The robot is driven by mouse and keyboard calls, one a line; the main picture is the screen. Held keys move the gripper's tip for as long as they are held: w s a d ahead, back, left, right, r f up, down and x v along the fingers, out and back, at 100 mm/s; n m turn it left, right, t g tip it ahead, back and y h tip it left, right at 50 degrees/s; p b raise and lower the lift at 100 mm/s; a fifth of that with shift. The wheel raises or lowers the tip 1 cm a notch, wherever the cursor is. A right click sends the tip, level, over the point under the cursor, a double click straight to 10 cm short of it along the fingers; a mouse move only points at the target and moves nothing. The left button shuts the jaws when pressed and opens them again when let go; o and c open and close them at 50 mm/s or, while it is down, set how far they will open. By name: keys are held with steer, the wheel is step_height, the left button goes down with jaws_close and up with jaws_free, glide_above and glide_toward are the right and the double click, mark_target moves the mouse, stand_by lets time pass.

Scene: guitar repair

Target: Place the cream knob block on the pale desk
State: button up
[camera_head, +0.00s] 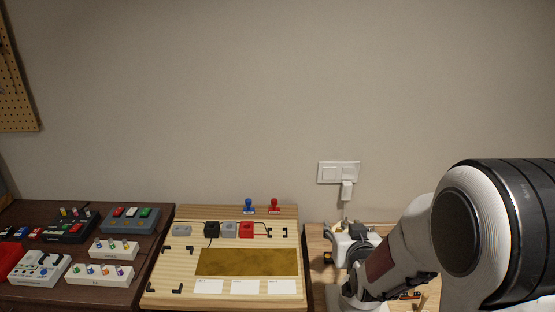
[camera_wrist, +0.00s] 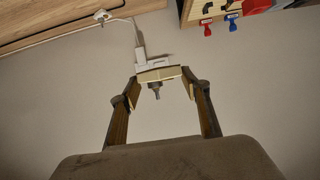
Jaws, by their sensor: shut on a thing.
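In the wrist view, my gripper (camera_wrist: 160,83) is shut on the cream knob block (camera_wrist: 165,73). The block sits between the two fingertips, with a short grey knob (camera_wrist: 156,91) sticking out of it. In the head view, my arm's wrist is at the lower right, in front of the wall; the block cannot be made out clearly there. The pale desk (camera_head: 160,285) is in the lower middle of the head view, left of my arm.
The pale desk holds a brown mat (camera_head: 245,262), several small blocks, black corner brackets, white labels, and a blue stamp (camera_head: 249,205) and red stamp (camera_head: 274,205). A dark desk (camera_head: 120,300) with pedals stands left. A wall socket (camera_head: 338,172) is behind my arm.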

steer(key=shift+d+f, duration=0.2)
steer(key=shift+f, duration=0.35)
steer(key=shift+w+f, duration=0.2)
steer(key=shift+f, duration=0.05)
steer(key=shift+w+a+f+n+y, duration=0.3)
steer(key=shift+w+a+y, duration=0.1)
steer(key=shift+w, duration=0.2)
steer(key=w+a+f+n+g+y, duration=0.1)
steer(key=a+n+g+y, duration=0.3)
steer(key=a+n+y, duration=0.4)
steer(key=a, duration=0.6)
steer(key=shift+w+a+y, duration=0.3)
steer(key=shift+y, duration=0.1)
steer(key=shift+f, duration=0.15)
steer(key=shift+f, duration=2.45)
